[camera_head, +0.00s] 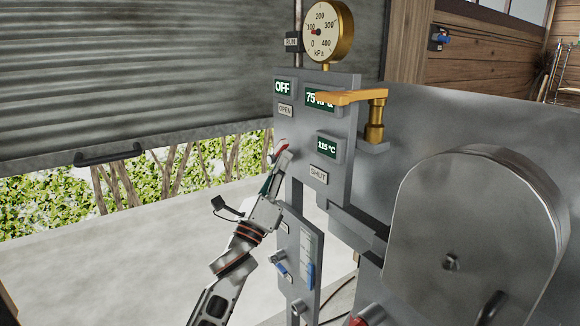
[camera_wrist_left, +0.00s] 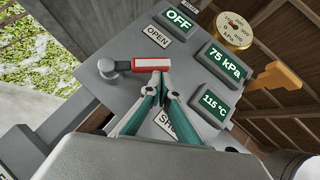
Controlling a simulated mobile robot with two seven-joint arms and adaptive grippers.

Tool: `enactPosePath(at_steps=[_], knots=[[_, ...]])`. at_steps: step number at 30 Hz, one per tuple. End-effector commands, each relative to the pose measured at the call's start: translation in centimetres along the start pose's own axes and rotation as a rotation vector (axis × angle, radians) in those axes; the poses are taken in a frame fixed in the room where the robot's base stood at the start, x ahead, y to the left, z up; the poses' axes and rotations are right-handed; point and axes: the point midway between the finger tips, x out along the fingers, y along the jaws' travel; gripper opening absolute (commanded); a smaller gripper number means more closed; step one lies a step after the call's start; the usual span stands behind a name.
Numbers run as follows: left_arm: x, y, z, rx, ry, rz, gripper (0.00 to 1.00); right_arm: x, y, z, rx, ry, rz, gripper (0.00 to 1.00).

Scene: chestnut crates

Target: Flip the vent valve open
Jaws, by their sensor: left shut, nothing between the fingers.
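The red-handled lever (camera_wrist_left: 150,64) is on the grey panel (camera_wrist_left: 130,90), with its metal pivot at the left end in the left wrist view. Its handle points right there, between the OPEN label (camera_wrist_left: 157,36) above and the SHUT label (camera_wrist_left: 166,124) below. The head view shows the lever (camera_head: 280,147) small and partly hidden by my gripper. My left gripper (camera_wrist_left: 160,74) is shut and empty, its fingertips right at the handle's lower side; I cannot tell whether they touch. It also shows in the head view (camera_head: 279,160). My right gripper is out of view.
A brass pressure gauge (camera_head: 330,32) tops the panel, and a yellow handle (camera_head: 350,97) juts out at its right. Displays read OFF (camera_head: 284,87), 75 kPa and 115 °C (camera_head: 328,147). A big round metal door (camera_head: 460,235) stands at right.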

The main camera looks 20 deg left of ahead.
Motion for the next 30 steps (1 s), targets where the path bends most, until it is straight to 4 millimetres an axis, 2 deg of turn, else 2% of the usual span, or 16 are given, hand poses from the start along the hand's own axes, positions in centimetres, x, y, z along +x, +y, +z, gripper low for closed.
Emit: enactPosePath(at_steps=[1, 8, 15, 24, 30], knots=[[0.5, -0.1, 0.9, 0.003, -0.004, -0.004, 0.0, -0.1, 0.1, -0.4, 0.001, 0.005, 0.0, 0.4], [1.8, -0.1, 2.5, 0.001, -0.004, -0.005, 0.0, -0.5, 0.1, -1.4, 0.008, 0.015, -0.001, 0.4], [3.1, -0.3, 3.9, -0.035, -0.006, 0.028, 0.0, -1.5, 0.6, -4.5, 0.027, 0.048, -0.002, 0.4], [3.9, 0.3, 4.6, -0.219, -0.002, 0.216, 0.0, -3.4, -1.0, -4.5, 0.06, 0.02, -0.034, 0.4], [4.2, 1.0, 4.8, -0.288, -0.001, 0.29, 0.0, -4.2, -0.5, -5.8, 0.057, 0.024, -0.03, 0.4]])
